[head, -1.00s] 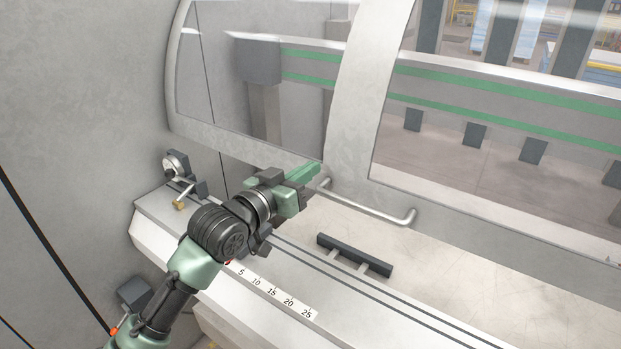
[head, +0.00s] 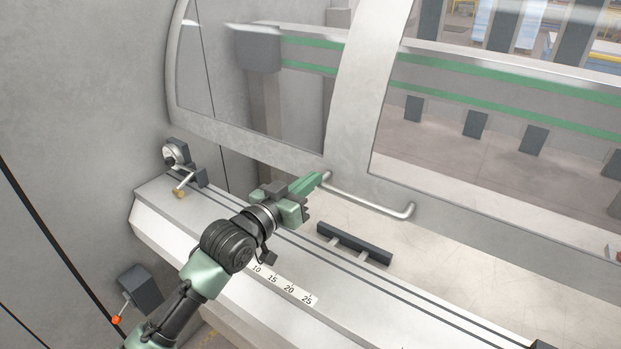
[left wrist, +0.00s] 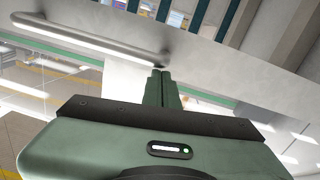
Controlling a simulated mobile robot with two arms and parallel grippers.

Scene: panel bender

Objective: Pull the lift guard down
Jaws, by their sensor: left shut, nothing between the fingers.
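The lift guard (head: 348,100) is a pale frame with clear windows, standing over the machine bed with a gap beneath its lower edge. A bent metal bar handle (head: 370,201) runs along its lower edge. My left gripper (head: 318,177) is shut and empty, its green fingertips at the left end of the handle. In the left wrist view the closed fingers (left wrist: 162,74) point at the end of the handle (left wrist: 80,38), which extends leftward. I cannot tell whether they touch it. My right gripper is not in view.
A dark bar on two posts (head: 354,244) stands on the bed below the handle. A numbered scale (head: 288,287) lies along the bed's front. A round gauge with a brass-tipped lever (head: 176,160) is at the left. A grey box with an orange-knobbed lever (head: 140,287) sits lower left.

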